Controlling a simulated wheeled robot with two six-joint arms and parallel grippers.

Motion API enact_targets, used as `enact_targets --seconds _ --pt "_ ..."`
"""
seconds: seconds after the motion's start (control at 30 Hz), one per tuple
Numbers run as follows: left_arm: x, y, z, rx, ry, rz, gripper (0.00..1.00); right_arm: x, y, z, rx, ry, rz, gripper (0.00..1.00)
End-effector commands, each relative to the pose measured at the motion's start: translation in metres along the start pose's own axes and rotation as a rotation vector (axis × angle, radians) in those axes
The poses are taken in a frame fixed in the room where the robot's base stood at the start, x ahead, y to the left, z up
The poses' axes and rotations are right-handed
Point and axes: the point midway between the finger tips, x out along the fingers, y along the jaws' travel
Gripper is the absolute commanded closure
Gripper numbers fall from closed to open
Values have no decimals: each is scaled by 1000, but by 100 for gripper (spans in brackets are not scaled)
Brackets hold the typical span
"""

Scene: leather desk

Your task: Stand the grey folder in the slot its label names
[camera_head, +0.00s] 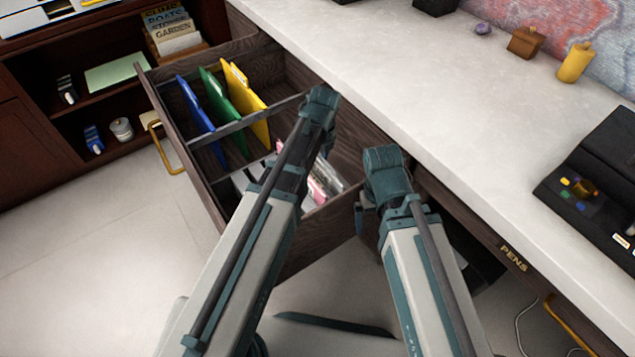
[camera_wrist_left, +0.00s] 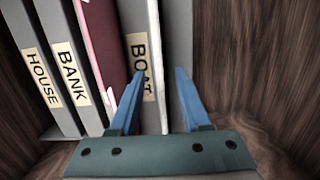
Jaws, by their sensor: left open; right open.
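In the left wrist view, a grey folder (camera_wrist_left: 149,117) with a label reading BOAT stands upright in a wooden compartment. My left gripper (camera_wrist_left: 160,72) is open, with one finger in front of the label's left side and the other at the folder's right side. I cannot tell whether either finger touches it. In the head view my left gripper (camera_head: 320,105) is over the open drawer (camera_head: 172,135), its fingers hidden. My right gripper (camera_head: 385,170) is at the drawer's front right, its fingertips hidden. Blue (camera_head: 195,108), green (camera_head: 222,108) and yellow (camera_head: 246,100) folders stand in the drawer's back compartment.
Left of the BOAT folder are a dark pink folder (camera_wrist_left: 96,45) and folders labelled BANK (camera_wrist_left: 72,80) and HOUSE (camera_wrist_left: 42,85). A pale desktop (camera_head: 440,80) borders the drawer. A dark shelf unit (camera_head: 35,135) stands at left.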

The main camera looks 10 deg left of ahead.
Motion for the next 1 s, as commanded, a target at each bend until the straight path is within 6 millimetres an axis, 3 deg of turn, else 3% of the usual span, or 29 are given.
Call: enact_targets --seconds 0.27,0.53,1.0 --pt "3 0 0 0 0 0 52 3 0 0 0 0 1 0" --pt "3 0 0 0 0 0 99 3 0 0 0 0 1 0" --pt "4 0 0 0 0 0 100 3 0 0 0 0 1 0"
